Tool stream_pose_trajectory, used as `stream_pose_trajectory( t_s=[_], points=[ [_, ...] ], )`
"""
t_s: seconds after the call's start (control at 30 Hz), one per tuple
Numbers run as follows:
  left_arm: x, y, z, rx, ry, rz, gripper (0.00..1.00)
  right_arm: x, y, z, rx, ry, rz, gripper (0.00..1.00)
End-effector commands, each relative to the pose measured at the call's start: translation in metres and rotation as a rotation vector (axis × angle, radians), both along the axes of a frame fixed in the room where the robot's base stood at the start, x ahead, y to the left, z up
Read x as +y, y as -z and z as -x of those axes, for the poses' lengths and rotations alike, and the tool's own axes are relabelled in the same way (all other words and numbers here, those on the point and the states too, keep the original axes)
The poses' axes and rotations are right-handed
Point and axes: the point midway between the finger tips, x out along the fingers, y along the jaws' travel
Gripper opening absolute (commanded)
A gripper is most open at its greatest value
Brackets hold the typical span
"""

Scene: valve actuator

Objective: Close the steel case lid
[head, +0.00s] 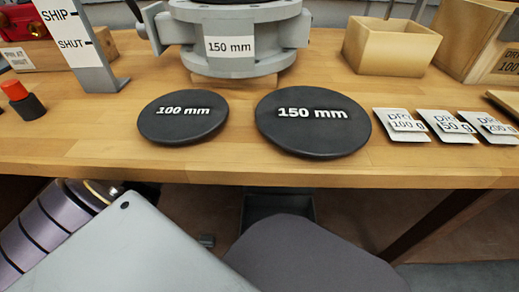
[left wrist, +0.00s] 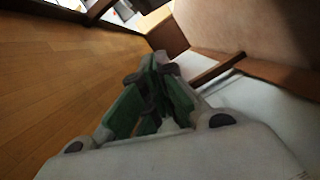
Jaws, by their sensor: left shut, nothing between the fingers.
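I cannot make out a steel case or its lid for certain in either view. In the left wrist view my left gripper (left wrist: 158,62) has its green-padded fingers drawn together, with nothing seen between them. A pale grey surface (left wrist: 265,105) lies to the right of the fingers; I cannot tell what it belongs to. In the head view my left arm comes in at the lower left, below the bench's front edge, beside a flat grey panel whose identity I cannot tell. The left fingertips do not show there. My right gripper is in neither view.
On the wooden bench (head: 300,172) lie a 100 mm disc (head: 183,125) and a 150 mm disc (head: 313,135). Behind them stand a grey valve body (head: 235,62) and an open wooden box (head: 390,48). Several weight-labelled cards lie at the right. A SHIP/SHUT sign stands at the left.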

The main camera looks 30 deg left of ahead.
Motion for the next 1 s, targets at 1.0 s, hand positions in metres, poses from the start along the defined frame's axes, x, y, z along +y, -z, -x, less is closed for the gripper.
stream_pose_trajectory(
  t_s=[1.0],
  points=[
    [-0.097,0.008,-0.033,0.001,0.001,0.000,0.00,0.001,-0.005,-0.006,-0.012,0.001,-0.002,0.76]
  ],
)
